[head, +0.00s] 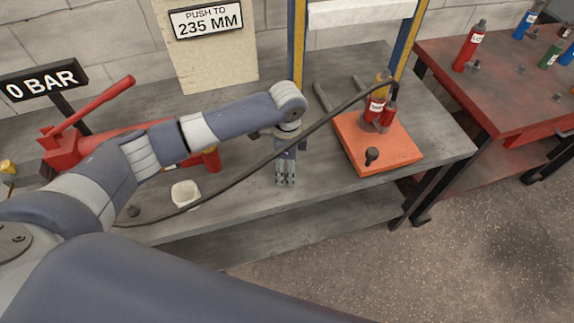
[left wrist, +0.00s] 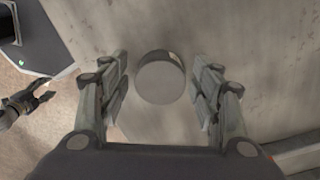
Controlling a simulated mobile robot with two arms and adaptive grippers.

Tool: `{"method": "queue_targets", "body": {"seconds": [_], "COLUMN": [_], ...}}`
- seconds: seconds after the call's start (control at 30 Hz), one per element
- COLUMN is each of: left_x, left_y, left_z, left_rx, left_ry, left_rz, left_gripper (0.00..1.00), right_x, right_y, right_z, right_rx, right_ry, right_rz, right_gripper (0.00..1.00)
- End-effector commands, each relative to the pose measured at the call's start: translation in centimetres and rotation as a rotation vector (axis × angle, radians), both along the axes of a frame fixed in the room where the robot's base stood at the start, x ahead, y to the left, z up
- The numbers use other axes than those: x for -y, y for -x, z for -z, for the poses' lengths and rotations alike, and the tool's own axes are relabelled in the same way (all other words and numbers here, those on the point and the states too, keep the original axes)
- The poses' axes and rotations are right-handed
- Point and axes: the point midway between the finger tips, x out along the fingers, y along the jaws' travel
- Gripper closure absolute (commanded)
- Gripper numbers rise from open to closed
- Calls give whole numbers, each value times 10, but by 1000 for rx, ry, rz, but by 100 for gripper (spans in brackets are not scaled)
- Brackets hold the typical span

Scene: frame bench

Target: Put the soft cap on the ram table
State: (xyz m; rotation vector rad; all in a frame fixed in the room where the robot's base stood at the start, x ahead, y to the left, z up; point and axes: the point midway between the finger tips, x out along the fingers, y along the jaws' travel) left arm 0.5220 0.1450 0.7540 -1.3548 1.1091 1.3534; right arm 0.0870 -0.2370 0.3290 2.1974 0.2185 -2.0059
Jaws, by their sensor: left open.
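My left gripper (head: 285,181) points down over the grey bench, left of the orange plate. In the left wrist view it (left wrist: 160,92) is open, with a finger on each side of a round, pale grey piece, which looks like the soft cap (left wrist: 160,82). Gaps show between the piece and both fingers. I cannot make this piece out in the head view.
A white cup-like piece (head: 185,194) stands near the bench's front edge. A dark hose (head: 240,172) crosses the bench to the red cylinder. A red pump (head: 75,148) is at left. A red table (head: 500,105) with bottles is at right. Blue and yellow posts rise behind.

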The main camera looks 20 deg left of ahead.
Motion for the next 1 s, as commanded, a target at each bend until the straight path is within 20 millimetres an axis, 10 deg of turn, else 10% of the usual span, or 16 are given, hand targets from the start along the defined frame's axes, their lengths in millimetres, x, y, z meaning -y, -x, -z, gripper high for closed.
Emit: {"method": "queue_targets", "body": {"seconds": [0.7,1.0], "left_x": [0,0], "left_y": [-1,0], "left_z": [-113,-123], "left_rx": [2,-1], "left_ry": [1,0], "left_rz": [-1,0], "left_gripper": [42,42], "right_x": [-3,-4], "right_y": [0,0], "right_z": [2,2], "right_rx": [0,0], "right_ry": [-3,-4], "right_rz": [2,2], "right_gripper": [49,49]}}
